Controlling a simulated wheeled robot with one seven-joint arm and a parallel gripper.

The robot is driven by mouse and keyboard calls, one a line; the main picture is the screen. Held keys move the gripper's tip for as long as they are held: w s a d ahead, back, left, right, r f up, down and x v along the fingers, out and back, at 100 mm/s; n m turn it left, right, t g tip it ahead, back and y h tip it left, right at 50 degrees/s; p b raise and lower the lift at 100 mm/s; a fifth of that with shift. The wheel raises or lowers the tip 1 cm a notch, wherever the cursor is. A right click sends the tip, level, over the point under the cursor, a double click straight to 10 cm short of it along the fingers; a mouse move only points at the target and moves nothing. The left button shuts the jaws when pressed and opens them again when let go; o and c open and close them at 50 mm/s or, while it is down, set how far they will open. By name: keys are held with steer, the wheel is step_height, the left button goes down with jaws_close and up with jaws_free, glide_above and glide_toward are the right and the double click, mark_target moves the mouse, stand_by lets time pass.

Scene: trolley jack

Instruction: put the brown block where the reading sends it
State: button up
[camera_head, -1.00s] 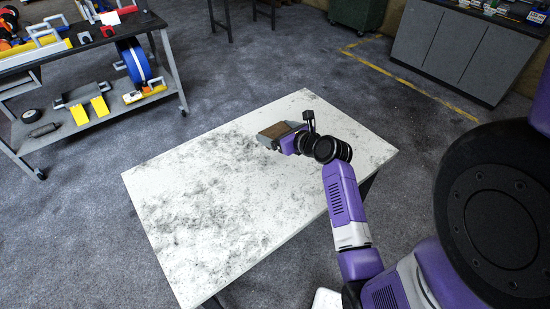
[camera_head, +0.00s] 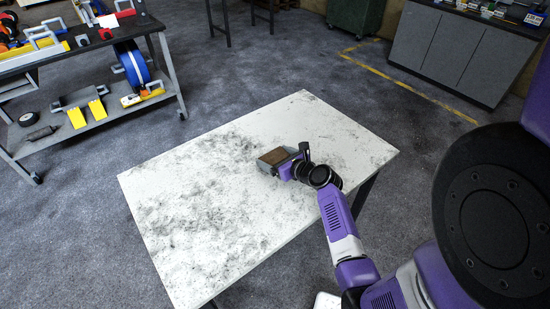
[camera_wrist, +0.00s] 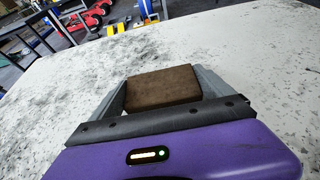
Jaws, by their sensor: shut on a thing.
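The brown block (camera_head: 274,157) is held between the jaws of my gripper (camera_head: 272,163), over the middle of the speckled white table (camera_head: 215,225). In the wrist view the block (camera_wrist: 163,88) sits between the two grey fingers of my gripper (camera_wrist: 165,84), one at its left and one at its right. I cannot tell whether the block touches the table top. A small blue display (camera_head: 535,18) stands on the bench at the far right; its digits are too small to read surely.
A trolley (camera_head: 95,108) with tools, a blue reel (camera_head: 133,65) and yellow wedges (camera_head: 99,112) stands at the upper left. A grey cabinet bench (camera_head: 470,55) and a green bin (camera_head: 355,12) are at the back. The table top around my gripper is clear.

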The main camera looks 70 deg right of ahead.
steer(key=shift+f, duration=0.1)
steer(key=o, duration=1.4)
steer(key=shift+c, duration=0.2)
steer(key=v, duration=1.2)
steer(key=shift+a, duration=0.1)
